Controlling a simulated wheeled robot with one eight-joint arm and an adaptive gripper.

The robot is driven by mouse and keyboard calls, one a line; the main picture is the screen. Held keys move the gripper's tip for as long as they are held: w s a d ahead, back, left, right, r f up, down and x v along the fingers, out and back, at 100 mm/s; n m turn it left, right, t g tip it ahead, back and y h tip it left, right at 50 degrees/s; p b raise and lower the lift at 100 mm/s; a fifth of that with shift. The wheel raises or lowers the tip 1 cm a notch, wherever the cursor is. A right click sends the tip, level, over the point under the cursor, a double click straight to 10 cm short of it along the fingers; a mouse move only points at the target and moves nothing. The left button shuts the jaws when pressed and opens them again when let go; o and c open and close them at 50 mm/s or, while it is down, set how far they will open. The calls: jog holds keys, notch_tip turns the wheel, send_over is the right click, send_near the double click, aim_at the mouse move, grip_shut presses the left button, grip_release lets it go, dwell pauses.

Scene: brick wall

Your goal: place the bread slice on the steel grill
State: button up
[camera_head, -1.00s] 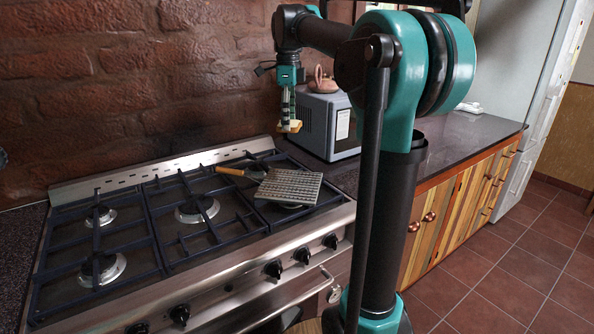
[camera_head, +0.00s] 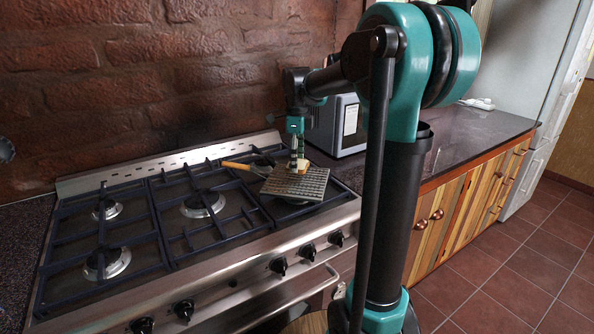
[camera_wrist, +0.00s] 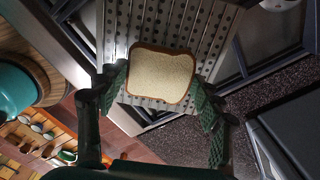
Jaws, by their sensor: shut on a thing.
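The steel grill (camera_head: 308,187) is a ribbed, perforated plate with a wooden handle (camera_head: 240,167), lying on the right rear part of the stove. The bread slice (camera_head: 303,165) is small and pale with a brown crust. My gripper (camera_head: 297,166) points down and is shut on the slice, just over the back part of the grill. In the wrist view the bread slice (camera_wrist: 160,74) sits between the two green finger pads, with the grill (camera_wrist: 150,25) behind it. I cannot tell whether the slice touches the grill.
The stove (camera_head: 130,225) has several burners under dark grates. The brick wall (camera_head: 170,75) rises behind the stove.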

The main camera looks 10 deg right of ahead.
jog(key=shift+f, duration=1.9)
jog(key=shift+f, duration=0.1)
jog(key=o, duration=0.9)
jog(key=shift+c, duration=0.2)
notch_tip(320, 180, up, 12)
jog(key=shift+r, duration=0.15)
